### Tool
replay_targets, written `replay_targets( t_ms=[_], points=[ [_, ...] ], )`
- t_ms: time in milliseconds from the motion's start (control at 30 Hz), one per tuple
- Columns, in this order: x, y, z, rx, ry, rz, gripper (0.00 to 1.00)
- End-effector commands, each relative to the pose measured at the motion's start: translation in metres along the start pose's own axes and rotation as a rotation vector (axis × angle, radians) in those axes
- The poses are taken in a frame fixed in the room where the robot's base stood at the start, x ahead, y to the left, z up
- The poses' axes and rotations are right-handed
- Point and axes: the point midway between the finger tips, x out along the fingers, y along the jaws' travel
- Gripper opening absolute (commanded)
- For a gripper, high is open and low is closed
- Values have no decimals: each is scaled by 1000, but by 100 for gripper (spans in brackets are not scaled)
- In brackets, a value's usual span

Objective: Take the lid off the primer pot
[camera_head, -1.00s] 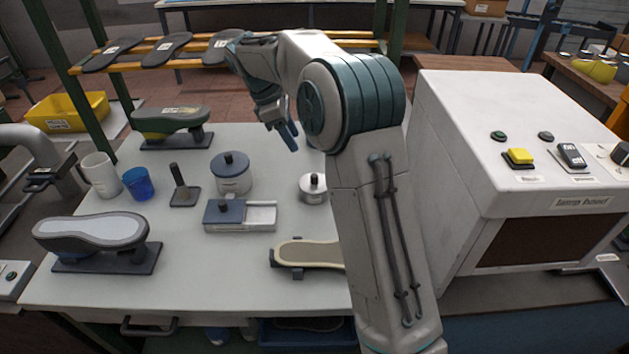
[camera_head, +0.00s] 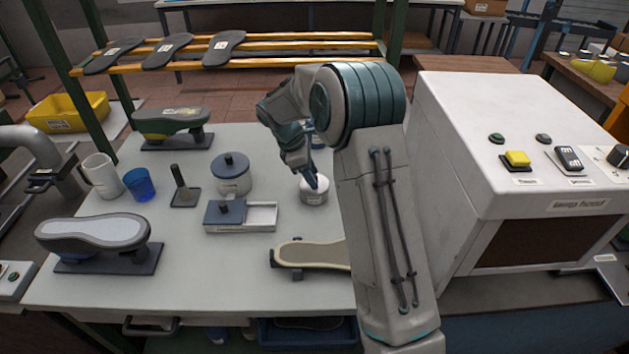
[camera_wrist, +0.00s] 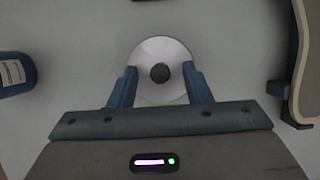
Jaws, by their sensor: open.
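A small round pot (camera_head: 314,194) with a pale metallic lid stands on the white table, partly hidden by my gripper (camera_head: 313,182). In the wrist view the pale round lid (camera_wrist: 160,50) shows from above, with a dark knob (camera_wrist: 160,73) at its centre. My gripper (camera_wrist: 160,71) is open over this lid, one blue finger on each side of the knob. I cannot tell whether the fingers touch the lid. A larger white pot (camera_head: 232,183) with a dark blue lid (camera_head: 230,162) stands to the left. Neither pot shows a readable label.
A shallow tray (camera_head: 262,217) with a dark blue cover and a pale shoe sole on a stand (camera_head: 312,254) lie nearer the front. A dark blue labelled container (camera_wrist: 14,74) is left in the wrist view. A white machine (camera_head: 500,150) stands right.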

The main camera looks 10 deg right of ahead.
Motion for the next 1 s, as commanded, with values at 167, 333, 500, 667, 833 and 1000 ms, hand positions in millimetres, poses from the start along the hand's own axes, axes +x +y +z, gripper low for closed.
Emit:
replay_targets(
  t_ms=[167, 333, 500, 667, 833, 1000],
  points=[
    [5, 0, 0, -1, 1, 1, 45],
    [5, 0, 0, 0, 1, 1, 31],
    [5, 0, 0, 0, 1, 1, 0],
    [5, 0, 0, 0, 1, 1, 0],
    [2, 0, 1, 1, 1, 1, 0],
    [-10, 1, 6, 2, 2, 3, 0]
  ],
)
